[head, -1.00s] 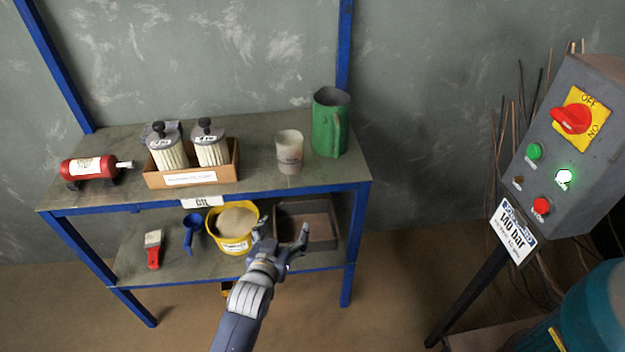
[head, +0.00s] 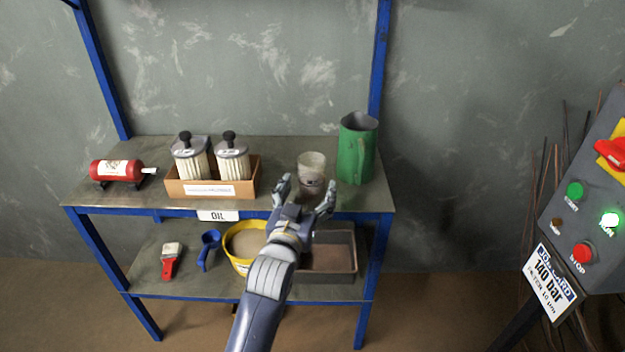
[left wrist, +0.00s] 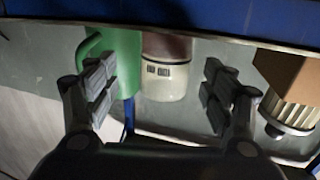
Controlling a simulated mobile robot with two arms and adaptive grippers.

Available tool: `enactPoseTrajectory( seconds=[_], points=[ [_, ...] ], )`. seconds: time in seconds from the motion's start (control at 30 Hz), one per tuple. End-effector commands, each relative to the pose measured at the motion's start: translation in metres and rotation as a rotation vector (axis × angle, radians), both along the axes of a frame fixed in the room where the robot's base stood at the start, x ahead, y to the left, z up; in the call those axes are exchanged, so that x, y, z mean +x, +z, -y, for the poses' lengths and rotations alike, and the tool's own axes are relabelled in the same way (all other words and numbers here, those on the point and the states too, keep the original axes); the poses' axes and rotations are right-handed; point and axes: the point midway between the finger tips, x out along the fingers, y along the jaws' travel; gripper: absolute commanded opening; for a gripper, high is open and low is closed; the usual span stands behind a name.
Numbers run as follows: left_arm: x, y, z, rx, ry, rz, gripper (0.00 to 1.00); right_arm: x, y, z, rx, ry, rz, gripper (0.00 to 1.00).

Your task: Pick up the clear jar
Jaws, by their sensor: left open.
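The clear jar (head: 312,166) stands upright on the top shelf, between the cardboard box and the green jug. It looks cloudy, with a darker lower part. In the left wrist view the jar (left wrist: 165,84) appears upside down, between the two fingers. My left gripper (head: 305,192) is open and empty, in front of the jar, and its fingers overlap the jar's lower part in the head view. In the left wrist view the open fingers (left wrist: 160,90) frame the jar. Whether they touch it I cannot tell. My right gripper is not in view.
A green jug (head: 356,150) stands close right of the jar. A cardboard box (head: 243,187) with two filters is to the left, then a red cylinder (head: 115,170). The lower shelf holds a yellow bucket (head: 243,265), a tray (head: 340,278), a blue scoop and a brush.

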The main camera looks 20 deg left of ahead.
Motion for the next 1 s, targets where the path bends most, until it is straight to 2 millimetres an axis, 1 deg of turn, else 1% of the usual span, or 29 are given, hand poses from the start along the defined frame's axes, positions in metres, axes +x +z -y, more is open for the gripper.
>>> enactPoseTrajectory(
  seconds=[0.17,0.37,0.5,0.6,0.8,0.87,0.9,0.97,1.0],
  points=[
    [0.011,-0.001,-0.002,0.001,0.000,0.000,0.76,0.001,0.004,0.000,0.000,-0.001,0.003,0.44],
    [0.039,-0.005,-0.011,0.001,0.001,0.001,0.76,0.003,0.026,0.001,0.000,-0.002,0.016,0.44],
    [0.053,-0.005,-0.010,-0.001,0.001,-0.001,0.76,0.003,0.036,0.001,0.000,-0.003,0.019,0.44],
    [0.057,-0.005,-0.010,-0.001,0.002,-0.001,0.76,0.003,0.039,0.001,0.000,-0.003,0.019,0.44],
    [0.057,-0.005,-0.010,-0.001,0.002,-0.001,0.76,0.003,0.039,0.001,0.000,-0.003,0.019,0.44],
    [0.057,-0.004,-0.010,-0.001,0.002,-0.001,0.62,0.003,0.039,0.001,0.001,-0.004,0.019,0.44],
    [0.057,-0.005,-0.010,-0.001,0.002,-0.001,0.53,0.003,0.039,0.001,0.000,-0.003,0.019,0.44],
    [0.057,-0.004,-0.010,0.000,0.002,-0.001,0.39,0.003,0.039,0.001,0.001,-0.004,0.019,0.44],
    [0.056,-0.004,-0.010,0.000,0.002,-0.001,0.30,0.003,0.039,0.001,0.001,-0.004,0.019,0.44]
  ],
)
